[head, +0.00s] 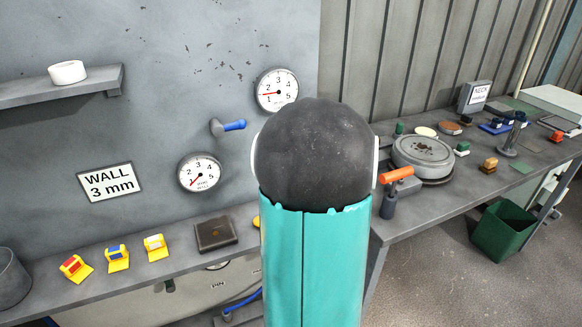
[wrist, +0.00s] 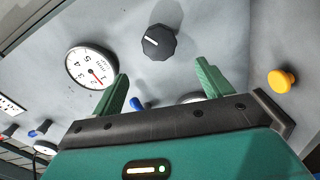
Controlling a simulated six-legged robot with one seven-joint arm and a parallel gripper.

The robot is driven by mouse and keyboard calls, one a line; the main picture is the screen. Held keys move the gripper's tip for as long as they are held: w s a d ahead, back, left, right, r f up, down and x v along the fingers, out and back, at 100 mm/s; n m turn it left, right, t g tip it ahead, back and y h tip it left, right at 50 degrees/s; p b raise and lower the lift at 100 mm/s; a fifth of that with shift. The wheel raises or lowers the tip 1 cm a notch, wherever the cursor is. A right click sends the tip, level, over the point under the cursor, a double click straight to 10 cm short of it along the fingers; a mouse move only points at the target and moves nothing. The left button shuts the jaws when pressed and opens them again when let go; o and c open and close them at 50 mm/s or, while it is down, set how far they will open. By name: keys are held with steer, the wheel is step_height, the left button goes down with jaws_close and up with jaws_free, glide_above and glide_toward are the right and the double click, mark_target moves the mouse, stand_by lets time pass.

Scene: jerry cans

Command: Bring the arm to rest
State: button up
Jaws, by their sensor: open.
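My gripper (wrist: 163,70) shows in the wrist view with its two green fingers well apart and nothing between them. It faces a grey panel. A black faceted knob (wrist: 161,42) is on that panel beyond the fingertips, apart from them. In the head view my teal arm link and its dark round joint stand upright in the middle. They hide my gripper and part of the wall and bench behind them.
Near my gripper are a white dial gauge (wrist: 91,68), a yellow button (wrist: 281,81) and a blue handle (wrist: 137,104). The head view shows a shelf (head: 70,92) at left, yellow blocks (head: 117,258) on a ledge, a cluttered bench (head: 425,210) and a green bin (head: 504,232) at right.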

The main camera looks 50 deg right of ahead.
steer(key=shift+s+a, duration=0.35)
steer(key=shift+s, duration=0.2)
steer(key=w+a+r+m+g+y, duration=0.25)
steer(key=w+a, duration=0.25)
steer(key=a, duration=0.3)
steer(key=w+a+r+m+g+y, duration=0.15)
steer(key=w+a+m, duration=0.25)
steer(key=a, duration=0.4)
steer(key=s+a+m+g+y, duration=0.1)
steer(key=s+a, duration=0.3)
steer(key=a, duration=0.4)
steer(key=s+a+r+m+g+y, duration=0.1)
steer(key=s+a+g+y, duration=0.1)
steer(key=a, duration=0.7)
steer(key=s+a+m+g+y, duration=0.1)
steer(key=s+a+g+y, duration=0.1)
steer(key=s+a, duration=0.3)
steer(key=a, duration=0.3)
steer(key=shift+s+a+r+g, duration=0.15)
steer(key=shift+s+r+g, duration=0.2)
steer(key=shift+r+g, duration=0.05)
